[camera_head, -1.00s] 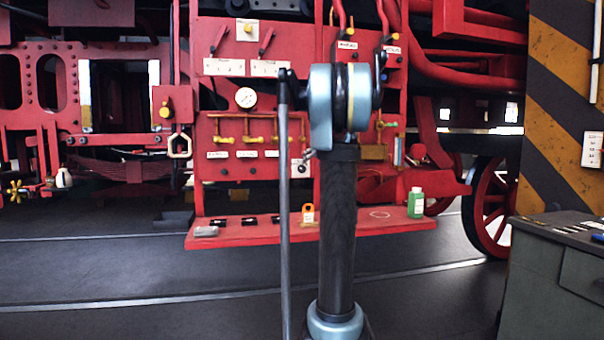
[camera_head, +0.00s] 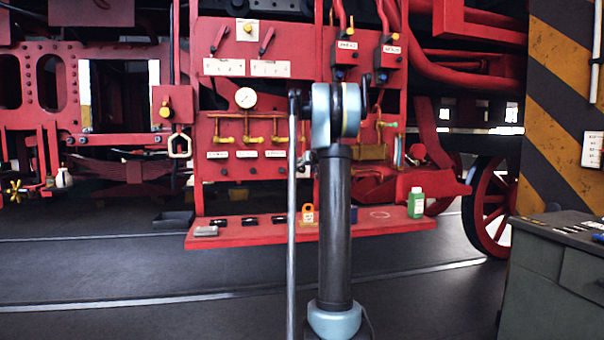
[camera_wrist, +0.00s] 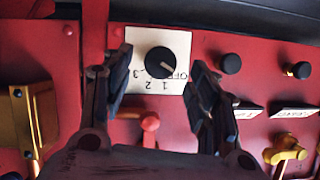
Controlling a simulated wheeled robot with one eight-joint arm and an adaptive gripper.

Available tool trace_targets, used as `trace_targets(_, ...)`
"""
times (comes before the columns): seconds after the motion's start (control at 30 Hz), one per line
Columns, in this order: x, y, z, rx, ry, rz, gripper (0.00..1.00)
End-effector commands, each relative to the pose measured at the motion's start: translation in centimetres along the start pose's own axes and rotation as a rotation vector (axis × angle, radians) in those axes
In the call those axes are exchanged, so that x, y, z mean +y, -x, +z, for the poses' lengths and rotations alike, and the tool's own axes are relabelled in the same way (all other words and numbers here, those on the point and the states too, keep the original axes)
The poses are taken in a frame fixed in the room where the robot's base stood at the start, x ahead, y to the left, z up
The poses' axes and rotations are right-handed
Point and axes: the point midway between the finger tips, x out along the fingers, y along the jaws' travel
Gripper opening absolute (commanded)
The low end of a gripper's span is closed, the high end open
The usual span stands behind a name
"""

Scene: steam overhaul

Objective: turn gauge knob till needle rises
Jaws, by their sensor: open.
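A black round knob (camera_wrist: 159,62) sits on a white plate (camera_wrist: 177,43) marked OFF, 1, 2 and 3, which appears upside down in the wrist view. A light pointer line on the knob slants toward the lower right, near OFF. My gripper (camera_wrist: 158,72) is open, with one finger on each side of the knob. Contact with the knob cannot be seen. A round white gauge (camera_head: 245,97) is on the red panel in the head view. Its needle is too small to read. My arm hides the gripper and most of the knob area in the head view.
More black knobs (camera_wrist: 230,63) and a red handle (camera_wrist: 150,122) are close to the fingers. Yellow valve handles (camera_head: 250,140) line the panel. A red shelf (camera_head: 260,233) below holds a green bottle (camera_head: 416,203) and small items. A grey cabinet (camera_head: 560,275) stands at right.

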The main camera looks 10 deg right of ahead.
Motion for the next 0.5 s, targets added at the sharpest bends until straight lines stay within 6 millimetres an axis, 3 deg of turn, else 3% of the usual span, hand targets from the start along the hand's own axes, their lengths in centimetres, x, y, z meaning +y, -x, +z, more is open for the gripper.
trace_targets(0.2, -0.1, -2.9, 0.0, 0.0, 0.0, -0.001, 0.54)
trace_targets(0.5, 0.0, -4.4, 0.0, 0.0, 0.0, 0.0, 0.54)
